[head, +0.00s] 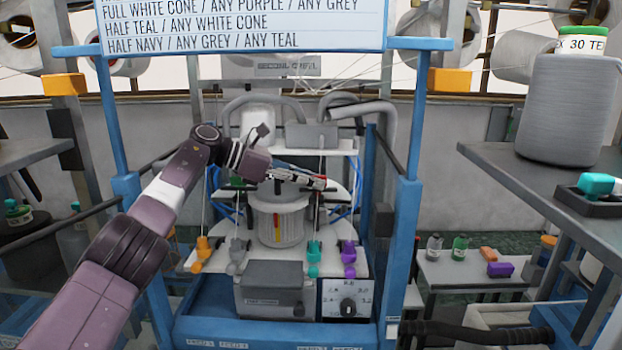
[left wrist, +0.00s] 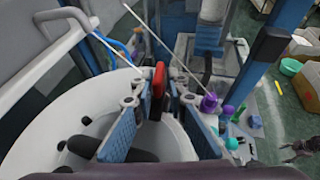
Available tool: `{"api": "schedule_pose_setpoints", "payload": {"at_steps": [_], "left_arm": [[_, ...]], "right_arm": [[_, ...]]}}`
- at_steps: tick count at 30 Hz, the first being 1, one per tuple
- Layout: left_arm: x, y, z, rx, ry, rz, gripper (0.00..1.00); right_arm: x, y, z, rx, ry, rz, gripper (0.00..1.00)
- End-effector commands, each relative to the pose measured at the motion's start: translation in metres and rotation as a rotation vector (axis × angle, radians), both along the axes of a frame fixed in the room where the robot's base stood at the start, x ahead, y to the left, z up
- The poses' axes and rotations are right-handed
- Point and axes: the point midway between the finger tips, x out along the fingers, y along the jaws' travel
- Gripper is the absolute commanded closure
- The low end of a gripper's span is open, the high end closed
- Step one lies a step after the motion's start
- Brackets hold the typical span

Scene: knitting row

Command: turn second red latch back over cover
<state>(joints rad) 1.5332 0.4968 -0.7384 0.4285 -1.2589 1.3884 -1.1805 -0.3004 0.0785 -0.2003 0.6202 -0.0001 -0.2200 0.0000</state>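My left gripper (head: 312,182) reaches in from the left over the knitting machine's round white top. In the left wrist view its two blue-padded fingers (left wrist: 158,125) stand apart with nothing gripped between them. A red latch (left wrist: 158,80) stands just beyond the fingertips, in line with the gap, at the rim of a white round part (left wrist: 60,130). I cannot tell whether a finger touches it. In the head view, red shows at the fingertips (head: 321,184), largely hidden by the gripper. I cannot make out a second latch or clearly tell which part is the cover. My right gripper is not in view.
A ribbed white cylinder (head: 278,222) sits under the top. Orange (head: 203,250), grey, teal (head: 314,255) and purple (head: 348,258) pieces stand on the machine's front. Blue posts (head: 403,230) flank it. A shelf with a grey cone (head: 565,110) is at right.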

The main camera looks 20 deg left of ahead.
Motion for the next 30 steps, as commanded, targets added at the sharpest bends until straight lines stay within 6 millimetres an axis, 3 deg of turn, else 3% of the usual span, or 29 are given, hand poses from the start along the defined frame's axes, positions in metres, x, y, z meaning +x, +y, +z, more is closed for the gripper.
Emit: {"api": "schedule_pose_setpoints", "payload": {"at_steps": [3, 20, 30], "left_arm": [[0.000, 0.000, 0.001, -0.001, -0.001, 0.000, 0.75], [0.000, 0.001, 0.002, -0.003, -0.006, 0.014, 0.75], [-0.002, 0.000, 0.001, -0.002, -0.008, 0.091, 0.75]], "right_arm": [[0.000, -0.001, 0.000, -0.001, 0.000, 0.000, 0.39], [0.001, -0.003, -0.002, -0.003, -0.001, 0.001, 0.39], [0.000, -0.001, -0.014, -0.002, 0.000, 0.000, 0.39]]}}
